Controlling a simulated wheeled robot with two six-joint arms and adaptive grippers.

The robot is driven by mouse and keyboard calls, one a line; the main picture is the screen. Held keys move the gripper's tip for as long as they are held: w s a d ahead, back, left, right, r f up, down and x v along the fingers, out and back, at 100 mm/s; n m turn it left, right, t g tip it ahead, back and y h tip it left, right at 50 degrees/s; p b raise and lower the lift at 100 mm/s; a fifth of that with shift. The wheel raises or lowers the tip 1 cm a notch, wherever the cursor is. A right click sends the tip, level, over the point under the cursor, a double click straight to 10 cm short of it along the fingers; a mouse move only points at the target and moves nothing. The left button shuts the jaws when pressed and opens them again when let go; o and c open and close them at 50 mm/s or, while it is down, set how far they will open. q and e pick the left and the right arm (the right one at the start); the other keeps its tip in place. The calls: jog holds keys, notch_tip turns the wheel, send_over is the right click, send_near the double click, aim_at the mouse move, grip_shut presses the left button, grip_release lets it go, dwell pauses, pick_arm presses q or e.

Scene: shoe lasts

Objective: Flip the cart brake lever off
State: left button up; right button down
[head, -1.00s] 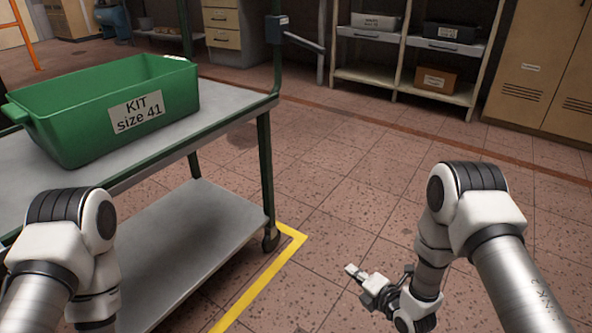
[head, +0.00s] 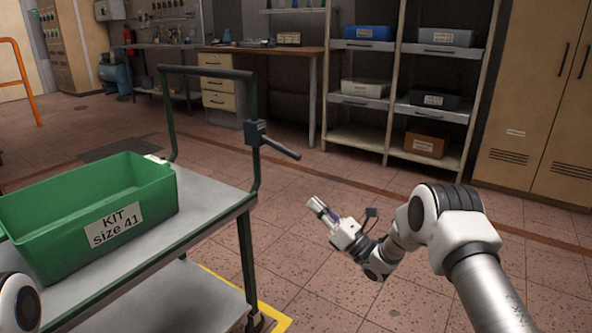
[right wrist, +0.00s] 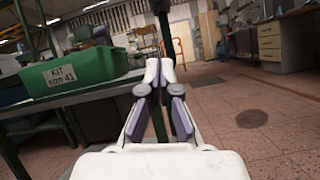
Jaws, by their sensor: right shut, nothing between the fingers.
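The brake lever (head: 281,147) is a dark bar sticking out to the right and slightly down from a small box (head: 256,132) on the green post of the cart (head: 205,205). My right gripper (head: 313,204) is shut and empty, in the air below and to the right of the lever, apart from it. In the right wrist view the shut fingers (right wrist: 160,72) point toward the cart's green frame; I cannot make out the lever clearly there. Of my left arm only a part shows at the lower left edge of the head view; its gripper is out of view.
A green bin (head: 90,210) labelled KIT size 41 stands on the cart's top. A yellow floor line (head: 273,318) runs by the cart's wheel. A shelf with bins (head: 366,105) and tan lockers (head: 530,100) stand behind. The floor between is open.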

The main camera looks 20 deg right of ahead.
aim_at(280, 148)
jog(key=w+a+r+b, duration=0.4)
jog(key=w+r, duration=0.3)
jog(key=r, duration=0.1)
jog(key=shift+r, duration=0.25)
